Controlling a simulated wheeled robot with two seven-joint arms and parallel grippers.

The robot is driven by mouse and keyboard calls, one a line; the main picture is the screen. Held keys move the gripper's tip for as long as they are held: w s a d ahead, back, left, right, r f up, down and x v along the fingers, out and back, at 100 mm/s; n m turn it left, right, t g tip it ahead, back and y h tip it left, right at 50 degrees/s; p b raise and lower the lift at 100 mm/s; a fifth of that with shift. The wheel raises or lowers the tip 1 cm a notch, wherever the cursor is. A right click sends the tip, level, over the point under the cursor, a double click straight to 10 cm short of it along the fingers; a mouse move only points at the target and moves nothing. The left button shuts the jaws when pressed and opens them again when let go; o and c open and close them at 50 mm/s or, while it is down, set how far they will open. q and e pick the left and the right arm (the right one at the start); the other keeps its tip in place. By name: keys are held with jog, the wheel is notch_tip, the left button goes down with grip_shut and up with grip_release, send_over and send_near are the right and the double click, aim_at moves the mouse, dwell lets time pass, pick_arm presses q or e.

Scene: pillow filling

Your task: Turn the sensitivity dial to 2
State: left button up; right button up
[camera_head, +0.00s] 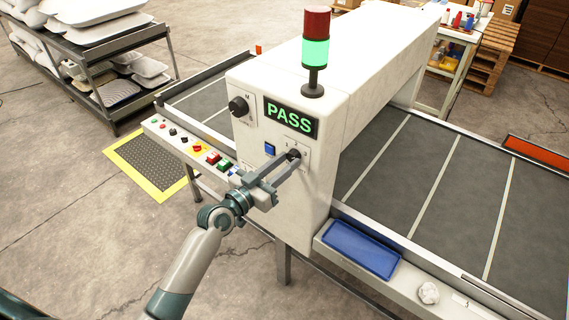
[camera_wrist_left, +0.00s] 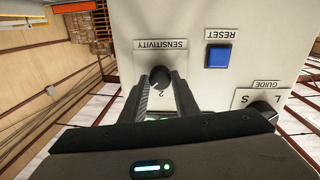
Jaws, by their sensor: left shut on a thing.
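The sensitivity dial (camera_head: 293,153) is a small black knob on the white machine's front panel, right of the blue reset button (camera_head: 269,149). In the left wrist view the dial (camera_wrist_left: 160,76) appears upside down below its SENSITIVITY label, with a digit 2 (camera_wrist_left: 162,92) by it. A pale mark shows on the knob, on the side toward the 2; its exact setting is too small to tell. My left gripper (camera_head: 286,158) is shut on the dial, one finger on each side. My right gripper is not in view.
The guide dial (camera_head: 238,106) sits at the panel's upper left. A green PASS display (camera_head: 291,117) is above my gripper. A row of buttons (camera_head: 197,148) lies left of my arm. A blue tray (camera_head: 361,249) and conveyor (camera_head: 400,180) are at right.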

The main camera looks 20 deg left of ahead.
pick_arm(q)
jog(key=n, duration=0.4)
jog(key=n+p, duration=0.1)
jog(key=n, duration=0.5)
jog(key=shift+d, duration=0.1)
dwell(0.5)
jog(key=o, duration=1.1)
jog(key=shift+s, duration=0.1)
